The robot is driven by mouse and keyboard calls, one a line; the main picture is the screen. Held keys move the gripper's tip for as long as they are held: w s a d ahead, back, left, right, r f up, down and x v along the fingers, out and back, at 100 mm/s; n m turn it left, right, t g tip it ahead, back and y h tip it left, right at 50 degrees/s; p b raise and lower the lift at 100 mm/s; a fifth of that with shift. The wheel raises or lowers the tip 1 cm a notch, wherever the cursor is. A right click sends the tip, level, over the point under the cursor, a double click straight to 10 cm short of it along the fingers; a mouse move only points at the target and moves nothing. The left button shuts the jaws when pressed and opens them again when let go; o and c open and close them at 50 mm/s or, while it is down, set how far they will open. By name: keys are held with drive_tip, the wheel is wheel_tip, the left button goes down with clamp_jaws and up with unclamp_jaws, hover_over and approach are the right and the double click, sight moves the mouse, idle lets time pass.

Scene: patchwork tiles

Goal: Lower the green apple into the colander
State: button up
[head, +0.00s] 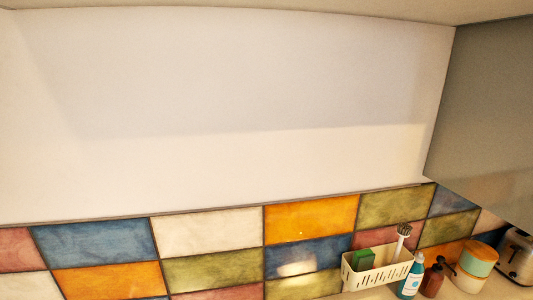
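Neither the green apple nor the colander shows in the head view, the only view given. My gripper is not in this view either. What the gripper holds, and where it is relative to the apple or colander, cannot be seen.
A white caddy (353,279) with a green sponge (363,259) and a brush (403,238) stands at the lower right. Beside it are a blue bottle (411,278), a dark red bottle (433,281), an orange-and-green canister (477,262) and a toaster (516,259). A grey cabinet (485,110) hangs above.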

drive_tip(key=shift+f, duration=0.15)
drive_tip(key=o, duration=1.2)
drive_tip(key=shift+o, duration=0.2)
